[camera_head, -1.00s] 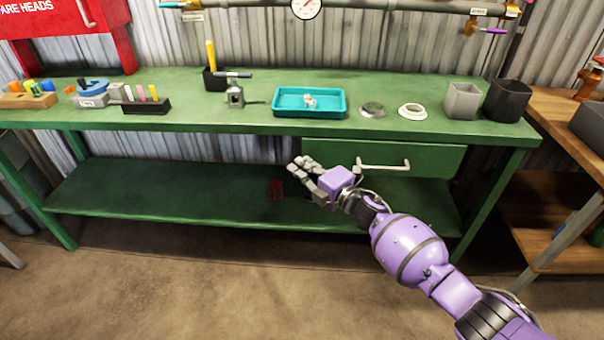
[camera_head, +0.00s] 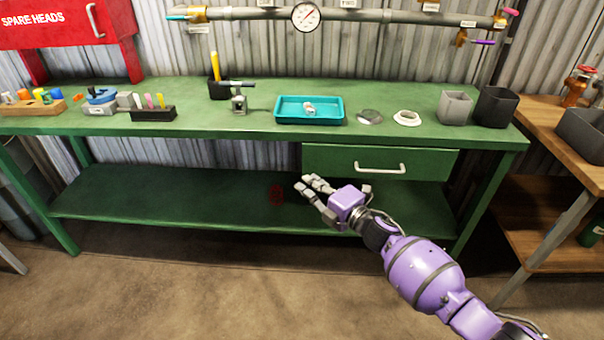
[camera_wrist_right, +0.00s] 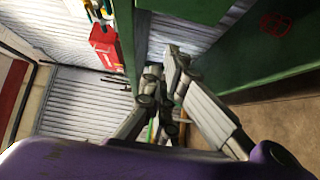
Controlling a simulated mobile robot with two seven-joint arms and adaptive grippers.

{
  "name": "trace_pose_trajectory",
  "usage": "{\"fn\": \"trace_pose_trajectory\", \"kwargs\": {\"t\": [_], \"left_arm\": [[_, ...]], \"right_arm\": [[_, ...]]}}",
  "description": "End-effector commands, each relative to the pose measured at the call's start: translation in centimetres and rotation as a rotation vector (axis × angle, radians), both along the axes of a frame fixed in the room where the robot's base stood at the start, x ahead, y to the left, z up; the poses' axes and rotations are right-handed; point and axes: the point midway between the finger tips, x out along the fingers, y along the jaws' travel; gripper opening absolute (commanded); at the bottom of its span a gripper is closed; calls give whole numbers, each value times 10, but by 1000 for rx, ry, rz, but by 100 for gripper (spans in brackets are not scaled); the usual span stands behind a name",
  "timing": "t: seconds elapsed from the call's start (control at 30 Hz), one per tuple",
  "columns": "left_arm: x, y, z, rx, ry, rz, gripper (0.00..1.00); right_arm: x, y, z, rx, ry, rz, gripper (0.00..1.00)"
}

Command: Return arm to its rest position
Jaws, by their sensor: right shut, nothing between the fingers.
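My right arm, purple with grey joints, reaches in from the lower right in the head view. Its right gripper (camera_head: 311,187) is shut and empty in front of the bench's lower shelf, below and left of the drawer handle. The right gripper also shows in the right wrist view (camera_wrist_right: 172,70), its grey fingers close together with nothing between them. My left gripper is not in view.
The green workbench (camera_head: 220,142) carries a teal tray (camera_head: 344,121), a grey cup (camera_head: 455,108), a black cup (camera_head: 495,107) and several small items. Its drawer (camera_head: 330,158) looks shut. A wooden table (camera_head: 560,125) stands at the right. The floor in front is clear.

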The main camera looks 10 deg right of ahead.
Motion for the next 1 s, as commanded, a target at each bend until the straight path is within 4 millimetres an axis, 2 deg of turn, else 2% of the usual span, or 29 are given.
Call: {"fn": "trace_pose_trajectory", "kwargs": {"t": [0.1,0.33,0.5,0.67,0.73,0.8,0.87,1.0], "left_arm": [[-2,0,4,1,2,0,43],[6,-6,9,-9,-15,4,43],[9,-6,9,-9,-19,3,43],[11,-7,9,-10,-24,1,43],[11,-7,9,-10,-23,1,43],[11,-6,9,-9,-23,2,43],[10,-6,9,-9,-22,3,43],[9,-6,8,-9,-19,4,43]], "right_arm": [[-25,-13,0,-1,2,0,0],[-53,-28,-1,1,2,1,0],[-58,-31,-1,1,0,1,0],[-55,-37,-4,34,33,-26,0],[-51,-39,3,90,60,-60,0],[-51,-32,13,192,99,-97,0],[-69,-27,-3,307,183,-144,0],[-117,-22,-46,498,350,-238,0]]}}
